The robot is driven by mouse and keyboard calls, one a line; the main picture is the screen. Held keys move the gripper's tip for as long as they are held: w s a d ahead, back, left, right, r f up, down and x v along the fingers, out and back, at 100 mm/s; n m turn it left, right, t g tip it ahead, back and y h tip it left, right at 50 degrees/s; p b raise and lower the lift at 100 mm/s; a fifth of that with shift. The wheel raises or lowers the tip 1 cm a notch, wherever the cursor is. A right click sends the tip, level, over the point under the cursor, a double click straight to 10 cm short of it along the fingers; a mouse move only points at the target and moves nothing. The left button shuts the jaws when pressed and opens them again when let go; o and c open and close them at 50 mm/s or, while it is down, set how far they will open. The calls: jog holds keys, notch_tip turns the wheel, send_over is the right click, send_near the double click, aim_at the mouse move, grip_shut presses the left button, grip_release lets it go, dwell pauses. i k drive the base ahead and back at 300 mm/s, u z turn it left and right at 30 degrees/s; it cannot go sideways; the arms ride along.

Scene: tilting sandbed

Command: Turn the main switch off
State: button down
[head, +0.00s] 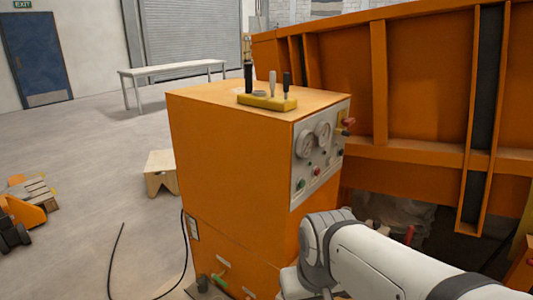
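An orange control cabinet (232,140) stands in the middle of the head view. Its grey panel (313,172) is seen at a steep angle on the right face. What looks like the main switch (348,123), a red handle on a yellow plate, sits at the panel's upper far edge. Its setting is too small to tell. The panel also has two round gauges (314,140), a green button (301,184) and several small red and dark controls. My white arm crosses the lower right, in front of the cabinet's lower right part. My gripper is not in view.
A yellow lever block (267,101) with upright levers sits on the cabinet top. The large orange ribbed sandbed (345,75) rises close behind and right of the panel.

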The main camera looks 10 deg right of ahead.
aim_at(345, 122)
jog(key=u, duration=0.05)
jog(key=k, duration=0.75)
jog(key=z, duration=0.5)
jog(key=i, duration=1.5)
jog(key=z, duration=0.15)
jog(key=k, duration=0.65)
jog(key=z, duration=0.85)
jog(key=i, duration=0.6)
jog(key=u, duration=0.05)
